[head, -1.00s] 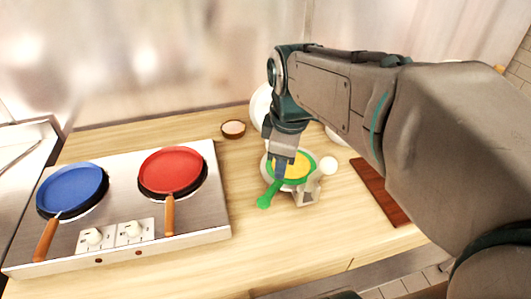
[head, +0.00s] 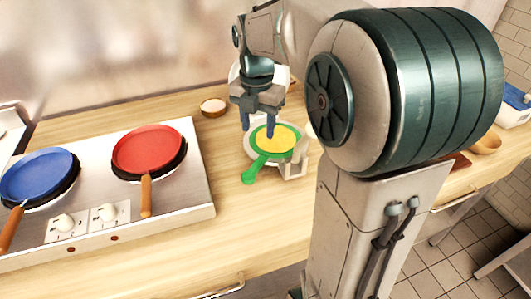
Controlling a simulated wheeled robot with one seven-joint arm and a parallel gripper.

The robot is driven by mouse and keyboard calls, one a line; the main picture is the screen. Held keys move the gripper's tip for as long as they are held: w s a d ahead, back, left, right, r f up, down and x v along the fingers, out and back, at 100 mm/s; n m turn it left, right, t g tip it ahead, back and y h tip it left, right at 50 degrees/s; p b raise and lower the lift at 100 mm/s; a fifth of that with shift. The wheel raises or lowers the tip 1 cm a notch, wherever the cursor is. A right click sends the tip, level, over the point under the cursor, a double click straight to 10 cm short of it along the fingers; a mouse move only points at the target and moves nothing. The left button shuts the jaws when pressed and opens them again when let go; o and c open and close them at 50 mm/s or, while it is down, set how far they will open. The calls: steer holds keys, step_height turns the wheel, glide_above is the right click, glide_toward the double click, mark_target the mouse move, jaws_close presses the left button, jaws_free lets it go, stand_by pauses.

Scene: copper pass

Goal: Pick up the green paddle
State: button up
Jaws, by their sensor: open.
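The green paddle (head: 251,174) has a green handle pointing toward the front left and a round green-rimmed head with a yellow face (head: 272,138). It rests on or in a pale holder (head: 297,165) on the wooden counter; the exact contact is hidden. My gripper (head: 258,122) points down with its fingers apart, above and at the back left edge of the paddle's head. It is open, and nothing shows between its fingers. I cannot tell whether a finger touches the paddle.
Left is a steel stove (head: 180,195) with a blue pan (head: 38,174) and a red pan (head: 147,149). A small bowl (head: 213,108) stands behind. A white plate (head: 283,78) is partly hidden by my arm. The counter (head: 235,235) in front of the paddle is clear.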

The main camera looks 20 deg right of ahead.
mark_target(259, 159)
step_height(259, 159, down, 10)
steer(key=shift+f, duration=0.1)
steer(key=c, duration=1)
